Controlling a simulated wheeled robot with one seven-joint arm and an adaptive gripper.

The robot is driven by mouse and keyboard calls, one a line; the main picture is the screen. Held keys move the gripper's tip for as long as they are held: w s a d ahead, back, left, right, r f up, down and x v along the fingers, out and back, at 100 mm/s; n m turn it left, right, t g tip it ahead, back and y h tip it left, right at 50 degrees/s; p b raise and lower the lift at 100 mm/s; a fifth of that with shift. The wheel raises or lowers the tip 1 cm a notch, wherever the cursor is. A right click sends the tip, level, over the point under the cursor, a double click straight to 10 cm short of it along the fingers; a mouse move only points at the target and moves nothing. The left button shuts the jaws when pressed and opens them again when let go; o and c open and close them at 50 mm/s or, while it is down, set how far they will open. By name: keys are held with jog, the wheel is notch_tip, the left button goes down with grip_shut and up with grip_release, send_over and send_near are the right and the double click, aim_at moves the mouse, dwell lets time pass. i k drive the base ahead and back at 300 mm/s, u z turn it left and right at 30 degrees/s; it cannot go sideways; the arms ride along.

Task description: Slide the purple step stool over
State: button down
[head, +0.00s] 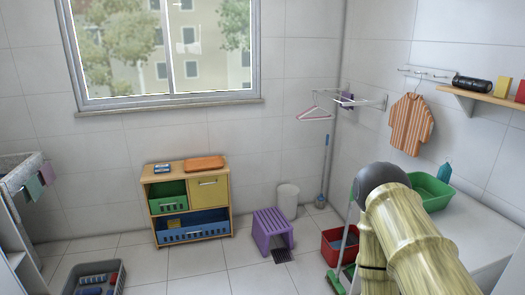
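The purple step stool (268,234) stands on the tiled floor near the back wall, right of the wooden cabinet.
A white bin (288,203) stands just behind the stool. A wooden cabinet (149,217) is to its left, a red bin (332,257) to its right. A grey crate (121,281) sits front left. Floor (200,268) in front of the cabinet is clear.

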aim_at(267, 222)
jog(key=u, duration=0.05)
jog(key=i, duration=1.65)
jog(key=u, duration=0.2)
jog(key=i, duration=1.65)
jog(key=u, duration=0.2)
